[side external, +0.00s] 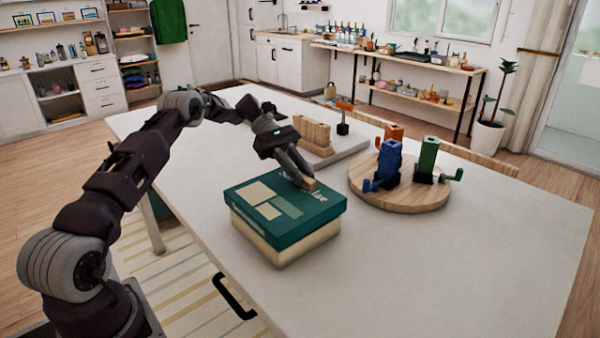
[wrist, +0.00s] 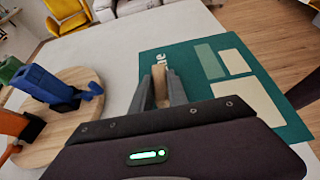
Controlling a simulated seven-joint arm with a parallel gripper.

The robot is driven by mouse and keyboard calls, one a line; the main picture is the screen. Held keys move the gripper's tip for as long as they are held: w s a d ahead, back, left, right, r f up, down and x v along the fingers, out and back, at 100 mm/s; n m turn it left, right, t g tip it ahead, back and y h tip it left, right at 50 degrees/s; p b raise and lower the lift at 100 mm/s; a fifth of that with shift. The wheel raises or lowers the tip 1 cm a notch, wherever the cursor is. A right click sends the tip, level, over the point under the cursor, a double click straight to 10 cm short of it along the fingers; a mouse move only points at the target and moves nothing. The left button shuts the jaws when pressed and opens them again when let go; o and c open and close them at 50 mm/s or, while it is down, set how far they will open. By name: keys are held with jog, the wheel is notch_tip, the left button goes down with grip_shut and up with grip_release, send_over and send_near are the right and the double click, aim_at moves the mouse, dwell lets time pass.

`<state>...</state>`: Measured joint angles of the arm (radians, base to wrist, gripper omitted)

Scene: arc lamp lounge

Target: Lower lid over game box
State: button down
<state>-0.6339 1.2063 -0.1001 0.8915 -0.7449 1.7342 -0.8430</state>
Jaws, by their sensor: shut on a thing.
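The game box lid (side external: 262,208) is dark green with cream and pale green panels and white lettering. It is over the cream game box base (side external: 285,247) on the table, and the lower part of the base shows beneath its rim. I cannot tell whether the lid is fully seated. My gripper (side external: 302,178) is above the lid's far right part, shut on a small wooden handle (side external: 309,184) on its top. In the wrist view the lid (wrist: 190,62) lies beneath my gripper (wrist: 161,90), with the handle (wrist: 160,84) between the fingers.
A round wooden board (side external: 425,200) with blue (side external: 388,165), orange (side external: 392,133) and green (side external: 428,158) figures stands right of the box. A pale tray (side external: 345,150) with a wooden block (side external: 312,132) lies behind it. The table's front right (side external: 440,270) is clear.

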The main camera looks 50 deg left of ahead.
aim_at(300, 188)
jog(key=shift+f, duration=2.35)
jog(key=c, duration=1.2)
grip_release()
jog(key=v, duration=0.2)
jog(key=shift+a+r, duration=0.1)
jog(key=shift+a, duration=0.3)
notch_tip(300, 188, up, 7)
jog(key=shift+r, duration=0.15)
